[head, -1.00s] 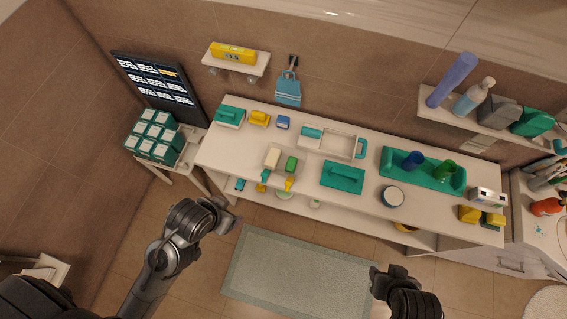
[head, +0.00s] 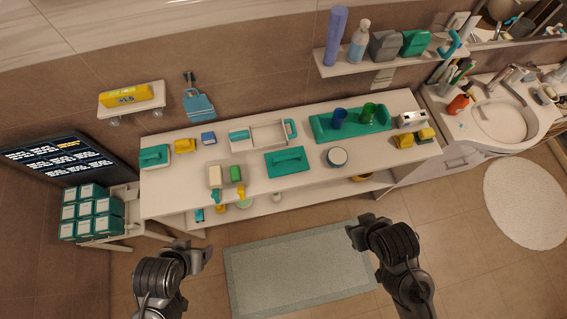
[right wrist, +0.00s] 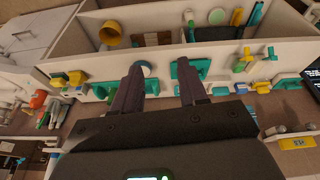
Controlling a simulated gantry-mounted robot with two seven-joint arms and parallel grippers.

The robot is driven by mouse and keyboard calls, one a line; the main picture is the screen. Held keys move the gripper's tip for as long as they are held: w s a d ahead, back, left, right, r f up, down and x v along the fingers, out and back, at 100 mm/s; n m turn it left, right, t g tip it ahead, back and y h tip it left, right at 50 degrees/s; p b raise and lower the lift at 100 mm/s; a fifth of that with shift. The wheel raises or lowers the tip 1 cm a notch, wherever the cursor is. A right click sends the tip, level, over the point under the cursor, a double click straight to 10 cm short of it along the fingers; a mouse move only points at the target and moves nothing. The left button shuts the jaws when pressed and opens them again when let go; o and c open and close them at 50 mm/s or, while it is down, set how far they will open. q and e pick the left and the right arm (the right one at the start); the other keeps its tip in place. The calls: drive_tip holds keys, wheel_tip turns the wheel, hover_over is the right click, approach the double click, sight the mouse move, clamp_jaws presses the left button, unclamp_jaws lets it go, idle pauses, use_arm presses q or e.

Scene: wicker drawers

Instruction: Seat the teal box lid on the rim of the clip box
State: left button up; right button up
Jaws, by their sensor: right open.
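The teal box lid (head: 290,161), a flat slab with a bar handle, lies on the white counter. The clip box appears to be the open white box (head: 268,134) with teal clips at its ends, just behind the lid. My left gripper (head: 198,254) is in front of the counter, apart from everything; its fingers are too unclear to judge. My right gripper (head: 356,236) is also in front of the counter, above the floor mat. In the right wrist view the right gripper (right wrist: 159,72) is open, with nothing held between its fingers.
The counter (head: 375,178) also holds a teal tray (head: 322,127) with two cups, a round tin (head: 337,157), yellow blocks and a teal box (head: 154,156). A lower shelf holds small items. Stacked teal boxes (head: 92,210) stand left. The floor mat (head: 300,270) is clear.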

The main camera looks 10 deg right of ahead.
drive_tip(key=shift+d, duration=0.1)
drive_tip(key=shift+o, duration=1.2)
drive_tip(key=shift+w, duration=0.1)
